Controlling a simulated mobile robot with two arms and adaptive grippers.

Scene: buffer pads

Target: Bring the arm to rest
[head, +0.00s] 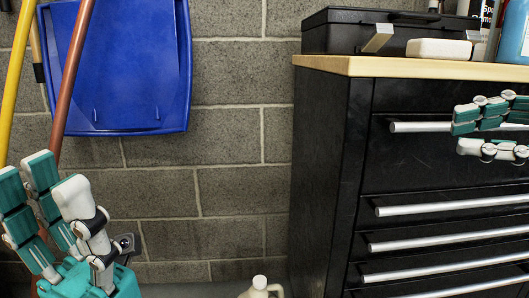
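My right gripper (466,134) comes in from the right edge, its teal and white fingers pointing left in front of the black drawer cabinet (332,170). Its fingers are spread apart, with nothing seen between them. It overlaps the upper drawer handle in the picture; I cannot tell whether it touches it. My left gripper (45,185) is at the lower left, fingers pointing up and apart, with nothing seen between them. The rest of both arms is outside the view.
A black case (345,32), a white block (439,49) and bottles stand on the cabinet's wooden top (400,68). A blue bin lid-like panel (120,60) and poles (18,70) are against the block wall at left. A cream jug (261,288) is at the bottom.

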